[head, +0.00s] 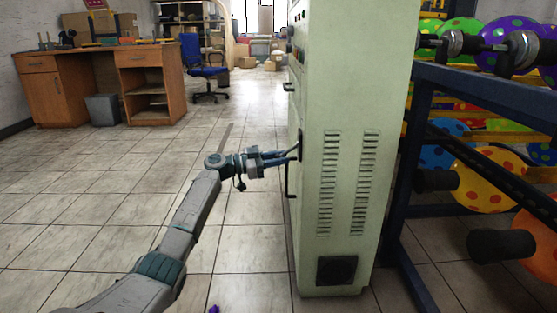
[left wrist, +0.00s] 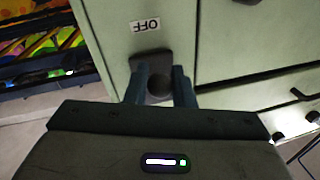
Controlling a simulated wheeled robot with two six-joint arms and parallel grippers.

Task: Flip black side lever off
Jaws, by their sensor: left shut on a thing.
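The black side lever (left wrist: 160,88) sits on a dark plate on the green cabinet (head: 340,150). In the left wrist view a label reading OFF (left wrist: 146,26) shows upside down beside the plate. My left gripper (head: 296,152) reaches the cabinet's left face, and its two fingers (left wrist: 159,88) are closed around the lever's round dark end. In the head view the lever is mostly hidden by the fingers and the cabinet edge. My right gripper is not in view.
Black handles (head: 290,180) stick out from the cabinet's left face, close to my gripper. A dark rack (head: 470,85) with patterned balloons stands at the right. A desk (head: 140,75) and blue chair (head: 198,62) are at the back left.

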